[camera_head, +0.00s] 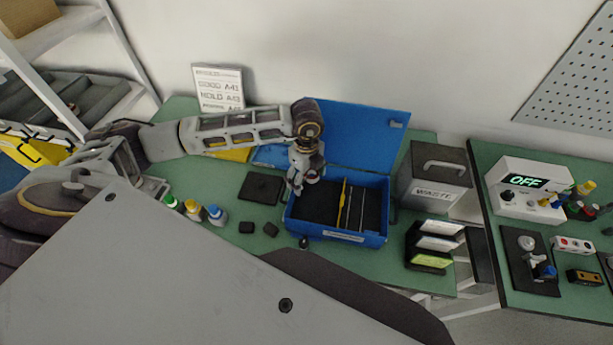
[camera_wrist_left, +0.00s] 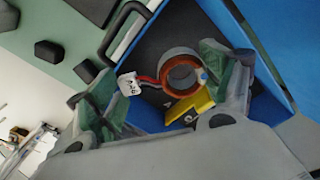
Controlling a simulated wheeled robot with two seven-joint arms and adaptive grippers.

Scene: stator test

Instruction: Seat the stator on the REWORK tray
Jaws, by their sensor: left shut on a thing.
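The stator (camera_wrist_left: 180,72) is a grey ring with a copper-orange inside, red leads and a white tag (camera_wrist_left: 130,85) whose text is too small to read surely. My left gripper (camera_head: 302,184) is shut on it, between the two fingers in the left wrist view. In the head view it hangs over the left part of the open blue case (camera_head: 335,237), where the stator (camera_head: 312,177) shows only as a small grey and reddish piece. I cannot tell whether it touches the case floor. No tray with a readable REWORK label shows. My right gripper is not in view.
The blue case has a raised lid (camera_head: 350,135) behind and a yellow divider (camera_head: 341,203). A grey WASTE bin (camera_head: 434,185) and a black labelled rack (camera_head: 430,261) stand right. Bottles (camera_head: 193,210) and a dark pad (camera_head: 261,188) lie left. A sign (camera_head: 218,88) stands behind.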

